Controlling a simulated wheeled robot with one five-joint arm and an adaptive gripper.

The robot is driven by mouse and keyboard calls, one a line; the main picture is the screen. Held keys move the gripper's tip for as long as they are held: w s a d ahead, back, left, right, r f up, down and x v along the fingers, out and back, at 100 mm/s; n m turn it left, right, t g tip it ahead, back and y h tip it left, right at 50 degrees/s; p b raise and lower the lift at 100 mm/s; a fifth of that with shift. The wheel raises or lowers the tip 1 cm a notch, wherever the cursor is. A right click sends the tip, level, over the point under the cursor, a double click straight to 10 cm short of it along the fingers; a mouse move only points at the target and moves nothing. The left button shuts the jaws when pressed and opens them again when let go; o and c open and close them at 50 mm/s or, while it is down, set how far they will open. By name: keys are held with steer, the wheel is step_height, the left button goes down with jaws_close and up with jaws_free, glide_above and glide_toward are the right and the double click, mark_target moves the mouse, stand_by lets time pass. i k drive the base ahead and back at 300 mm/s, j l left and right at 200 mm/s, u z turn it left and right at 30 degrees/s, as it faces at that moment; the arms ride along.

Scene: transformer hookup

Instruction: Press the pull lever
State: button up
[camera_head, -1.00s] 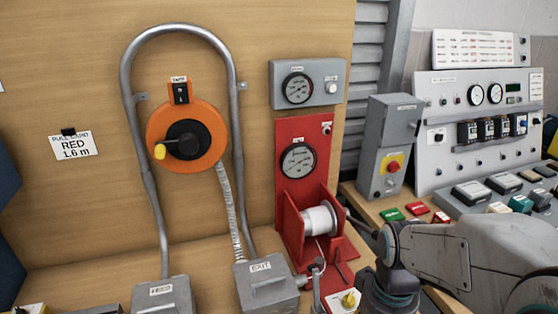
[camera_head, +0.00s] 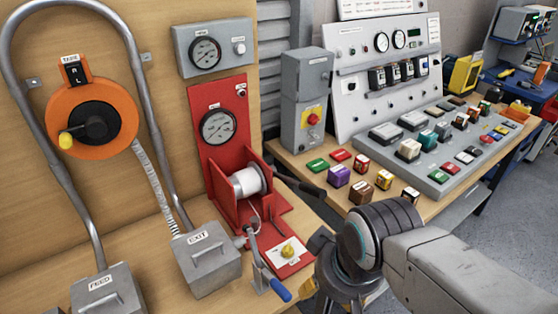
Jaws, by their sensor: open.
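A lever with a blue grip (camera_head: 281,290) and a metal shaft stands at the front of the bench, beside the grey EXIT box (camera_head: 208,262); I take it for the pull lever. My gripper (camera_head: 315,264) is dark and partly hidden by my own wrist. It is open, just right of the blue grip and apart from it in the picture. I see nothing held in it. The red stand with a white spool (camera_head: 250,181) is behind the lever. A dark bar (camera_head: 299,184) sticks out to the right of the spool.
A yellow knob (camera_head: 287,250) sits on a small plate right of the lever. A FEED box (camera_head: 108,293) and an orange reel (camera_head: 92,118) are at left. Coloured blocks (camera_head: 339,176) and a control panel (camera_head: 385,70) fill the right bench. Grey floor (camera_head: 525,210) is clear at right.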

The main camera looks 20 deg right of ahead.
mark_target(320, 193)
steer(key=k+u, duration=0.1)
steer(key=u, duration=0.3)
steer(key=k+j+u, duration=0.1)
steer(key=u, duration=0.35)
steer(key=j+u, duration=0.1)
steer(key=u, duration=0.3)
steer(key=k+j+u, duration=0.1)
steer(key=u, duration=0.35)
steer(key=j+u, duration=0.2)
steer(key=u, duration=0.2)
